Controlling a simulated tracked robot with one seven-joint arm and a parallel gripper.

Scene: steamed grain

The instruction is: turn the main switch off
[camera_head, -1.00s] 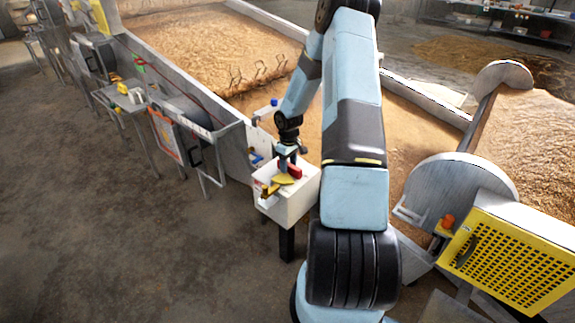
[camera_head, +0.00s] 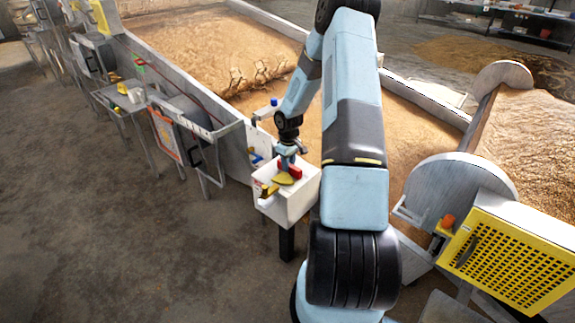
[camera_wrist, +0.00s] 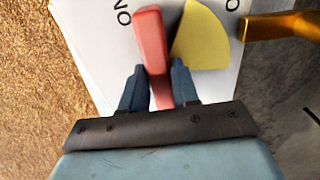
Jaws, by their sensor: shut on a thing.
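The main switch is a red lever (camera_wrist: 152,48) on the top of a white box (camera_head: 297,203). My gripper (camera_wrist: 158,78) is shut on the red lever, with one dark blue finger on each side. In the wrist view, the lever's free end leans slightly left, towards lettering that reads like ON upside down. A yellow sector plate (camera_wrist: 203,38) lies just right of the lever. Part of another letter shows at the top right.
A yellow-orange handle (camera_wrist: 280,25) sticks out at the box's side. Grain beds (camera_head: 200,45) lie behind the box. A yellow perforated guard (camera_head: 510,262) stands at the right. The floor (camera_head: 130,240) at the front left is clear.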

